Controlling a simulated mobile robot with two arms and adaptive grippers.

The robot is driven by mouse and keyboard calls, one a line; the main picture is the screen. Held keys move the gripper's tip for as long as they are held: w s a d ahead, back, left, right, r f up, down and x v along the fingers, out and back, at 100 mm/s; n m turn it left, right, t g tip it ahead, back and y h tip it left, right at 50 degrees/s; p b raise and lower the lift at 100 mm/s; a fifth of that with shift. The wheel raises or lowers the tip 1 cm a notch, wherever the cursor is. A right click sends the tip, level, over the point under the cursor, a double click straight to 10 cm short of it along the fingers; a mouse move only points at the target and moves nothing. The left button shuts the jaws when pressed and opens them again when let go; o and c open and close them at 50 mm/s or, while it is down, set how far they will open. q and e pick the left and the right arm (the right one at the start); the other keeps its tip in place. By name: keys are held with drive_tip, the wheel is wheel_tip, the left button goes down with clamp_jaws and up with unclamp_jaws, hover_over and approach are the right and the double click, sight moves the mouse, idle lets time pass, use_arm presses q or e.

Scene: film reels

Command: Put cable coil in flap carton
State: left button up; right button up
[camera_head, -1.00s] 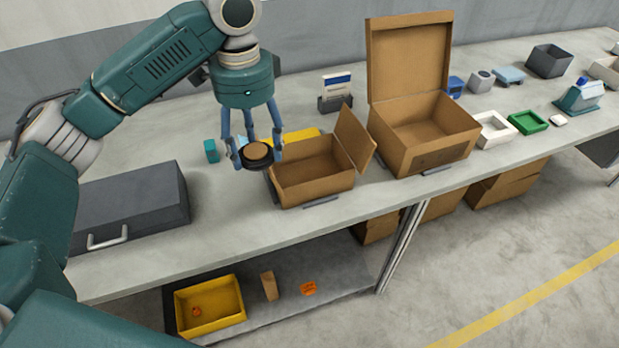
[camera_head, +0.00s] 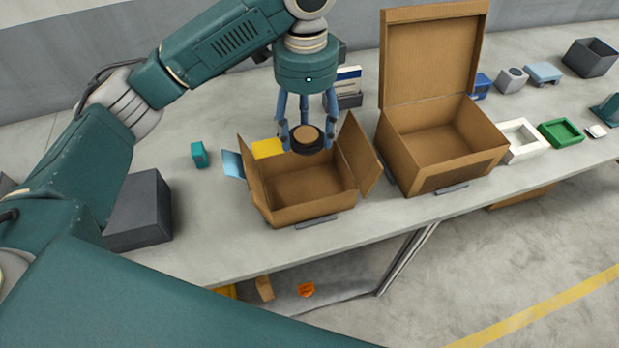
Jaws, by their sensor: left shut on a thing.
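The cable coil (camera_head: 306,148), a dark round ring with a tan middle, is in my left gripper (camera_head: 306,138). The gripper points down with its fingers closed around the coil. The flap carton (camera_head: 292,213) is a small open brown box on the bench, with one flap standing up on its right and another at its left. Its visible inside is empty. The coil is held above the carton's back part, and it hides some of the back rim. My right gripper is not in view.
A larger brown box (camera_head: 450,178) with a raised lid stands close on the right. A teal block (camera_head: 199,155) and a dark grey case (camera_head: 140,215) are to the left. A yellow item (camera_head: 267,148) lies behind the carton.

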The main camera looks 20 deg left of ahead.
use_arm(q)
wheel_tip(320, 180, down, 9)
drive_tip(key=s+p, duration=0.1)
hover_over(306, 193)
wheel_tip(306, 193, down, 4)
drive_tip(key=shift+f+p, duration=0.25)
drive_tip(key=shift+p, duration=0.2)
wheel_tip(306, 193, down, 3)
drive_tip(key=shift+f, duration=0.5)
drive_tip(key=shift+f+p, duration=0.1)
drive_tip(key=shift+p, duration=0.2)
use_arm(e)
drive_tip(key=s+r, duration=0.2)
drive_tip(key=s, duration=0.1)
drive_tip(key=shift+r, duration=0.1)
use_arm(q)
drive_tip(key=o, duration=1.2)
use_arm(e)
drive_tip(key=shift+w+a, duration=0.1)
use_arm(q)
wheel_tip(306, 193, up, 12)
drive_tip(key=b, duration=0.2)
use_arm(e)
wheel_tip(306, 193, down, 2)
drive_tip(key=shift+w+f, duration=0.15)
